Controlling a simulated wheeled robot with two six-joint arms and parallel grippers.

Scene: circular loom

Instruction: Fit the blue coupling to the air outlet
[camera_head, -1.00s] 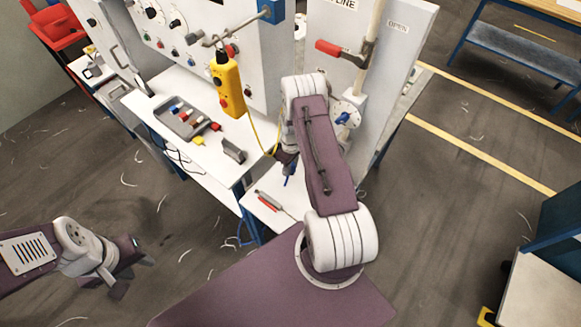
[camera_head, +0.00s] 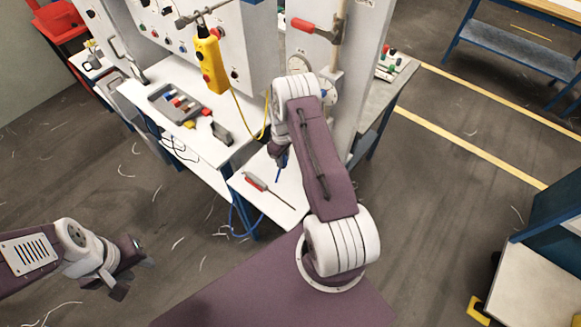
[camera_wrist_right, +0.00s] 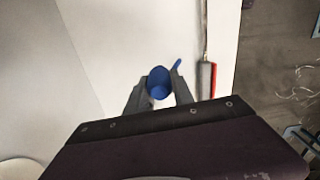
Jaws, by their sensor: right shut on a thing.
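The blue coupling (camera_wrist_right: 158,82) sits between the two fingers of my right gripper (camera_wrist_right: 155,95) in the right wrist view. The gripper is shut on it, above a white surface. In the head view my right gripper (camera_head: 278,155) is partly hidden by its own arm, and a short blue piece (camera_head: 279,172) hangs below it. My left gripper (camera_head: 134,277) is open and empty over the floor at lower left. I cannot make out the air outlet for certain; my right arm covers part of the white panel and pipe (camera_head: 338,45).
A red-handled screwdriver (camera_head: 256,181) lies on the low white shelf (camera_head: 285,206). A grey tray (camera_head: 160,104) with coloured parts stands on the white table. A yellow pendant (camera_head: 211,66) hangs with its cable near my right arm. A red lever (camera_head: 308,29) sticks out above.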

